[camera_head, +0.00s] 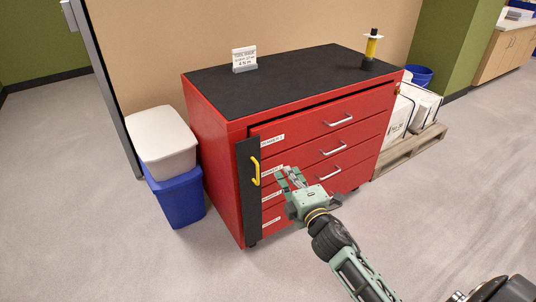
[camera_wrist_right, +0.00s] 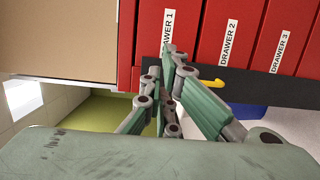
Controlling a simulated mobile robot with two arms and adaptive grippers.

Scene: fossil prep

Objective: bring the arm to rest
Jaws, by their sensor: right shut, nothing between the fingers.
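My right gripper (camera_head: 287,174) is green and grey and reaches in from the lower right of the head view. It hangs in front of the red drawer cabinet (camera_head: 217,150), near the lower drawers' left side. Its fingers are shut with nothing between them. In the right wrist view the shut fingers (camera_wrist_right: 172,75) point towards the red drawer fronts. A black locking bar (camera_head: 248,190) with a yellow handle (camera_head: 255,171) runs down the cabinet's left front edge, left of the fingers. The yellow handle also shows in the right wrist view (camera_wrist_right: 205,83). My left gripper is not in view.
The top drawer (camera_head: 300,122) stands slightly out. A small sign (camera_head: 244,60) and a black-and-yellow tool (camera_head: 371,47) stand on the black top. A blue bin (camera_head: 178,198) with a white lid stands left. A pallet (camera_head: 410,150) with white sacks stands right. The front floor is clear.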

